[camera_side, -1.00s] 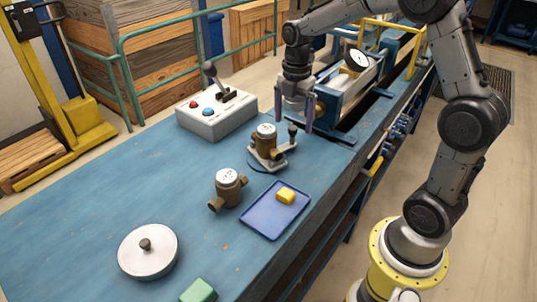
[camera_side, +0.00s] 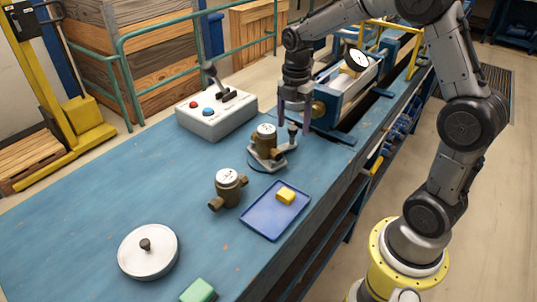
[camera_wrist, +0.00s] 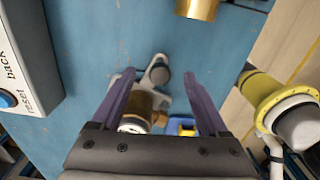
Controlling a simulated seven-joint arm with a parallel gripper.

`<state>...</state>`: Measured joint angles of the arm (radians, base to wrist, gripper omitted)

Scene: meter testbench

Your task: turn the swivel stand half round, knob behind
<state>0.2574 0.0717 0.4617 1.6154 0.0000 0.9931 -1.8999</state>
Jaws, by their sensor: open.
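The swivel stand (camera_side: 280,155) is a pale grey plate on the blue bench, with a brass meter (camera_side: 265,142) on it and a dark upright knob (camera_side: 292,129) at its right end. My gripper (camera_side: 294,119) is open and empty above the knob end, fingers pointing down. In the wrist view the knob (camera_wrist: 159,71) shows between the two purple fingertips (camera_wrist: 159,74), with a gap on each side. I cannot tell how far the fingertips reach down around the knob.
A second brass meter (camera_side: 228,187) and a blue tray (camera_side: 262,222) with a yellow block (camera_side: 286,195) stand in front. A control box (camera_side: 216,118) with a lever is to the left. A blue rig (camera_side: 345,92) with a brass fitting (camera_wrist: 197,8) is close behind the gripper.

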